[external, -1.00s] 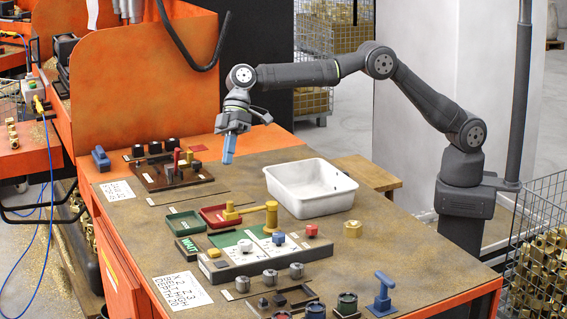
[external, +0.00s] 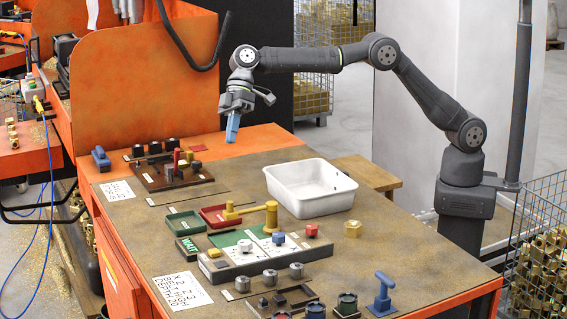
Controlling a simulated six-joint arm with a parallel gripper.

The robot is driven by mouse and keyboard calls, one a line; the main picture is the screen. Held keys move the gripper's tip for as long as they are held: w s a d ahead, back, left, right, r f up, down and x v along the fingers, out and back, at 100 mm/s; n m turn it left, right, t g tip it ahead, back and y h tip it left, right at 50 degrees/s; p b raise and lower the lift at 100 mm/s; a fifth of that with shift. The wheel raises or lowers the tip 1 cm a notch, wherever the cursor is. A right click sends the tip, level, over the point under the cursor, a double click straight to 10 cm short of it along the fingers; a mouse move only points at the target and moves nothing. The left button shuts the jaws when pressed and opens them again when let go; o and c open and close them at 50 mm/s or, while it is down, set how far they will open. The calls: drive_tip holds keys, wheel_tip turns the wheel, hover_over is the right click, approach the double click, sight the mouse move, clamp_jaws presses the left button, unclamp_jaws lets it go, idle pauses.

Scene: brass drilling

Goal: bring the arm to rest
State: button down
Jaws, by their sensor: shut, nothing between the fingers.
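My gripper (external: 232,128) hangs from the raised arm over the back part of the bench (external: 385,235). Its blue fingers point down and are shut with nothing between them. It is in the air, apart from everything on the bench. In the picture it stands to the right of the dark rack with pegs (external: 160,178) and up and left of the white tray (external: 340,205).
The white tray is empty. A grey fixture (external: 265,258) with coloured knobs, a yellow mallet-like piece (external: 250,212), a red tray (external: 214,217) and a green tray (external: 184,227) stand mid-bench. An orange panel (external: 140,90) rises at the back left. A blue T-handled piece (external: 383,295) stands at the front.

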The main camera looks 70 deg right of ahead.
drive_tip(key=x, duration=1.6)
drive_tip(key=shift+r, duration=0.1)
drive_tip(key=s+v, duration=0.1)
drive_tip(key=v, duration=1.5)
drive_tip(key=w+x, duration=0.1)
drive_tip(key=x, duration=1.6)
drive_tip(key=d+m+t+h, duration=0.1)
drive_tip(key=d+m+t, duration=0.3)
drive_tip(key=d+m, duration=0.4)
drive_tip(key=shift+s+d+t, duration=0.4)
drive_tip(key=shift+s+d, duration=0.1)
drive_tip(key=shift+d, duration=3.2)
drive_tip(key=shift+r, duration=0.15)
